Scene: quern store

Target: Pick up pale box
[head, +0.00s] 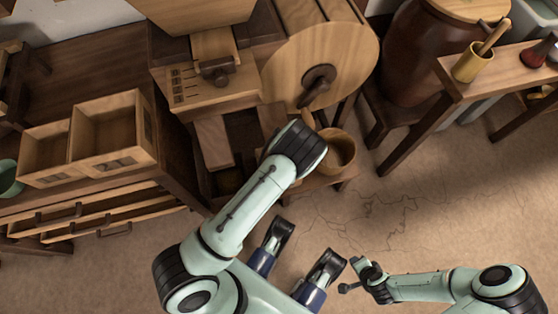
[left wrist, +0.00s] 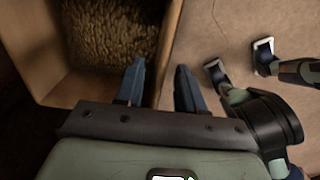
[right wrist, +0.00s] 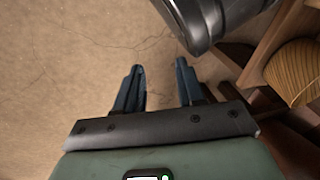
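In the left wrist view, an open pale wooden box (left wrist: 28,45) holds coarse brown stuff at upper left. My left gripper (left wrist: 160,66) is open and empty, with the box's right wall running between its fingers as seen; I cannot tell whether they touch it. In the head view my left wrist hides this gripper and most of what lies under it. Two open wooden boxes, a left one (head: 38,176) and a lighter right one (head: 110,163), stand on the bench at left. My right gripper (right wrist: 160,66) is open and empty over the floor; it also shows in the head view (head: 351,275).
A wooden mill with a round disc (head: 325,55) stands at the back, a round tub (head: 342,150) beside my left wrist. At right are a brown jar (head: 415,50) and a small table (head: 490,72) bearing a brass mortar.

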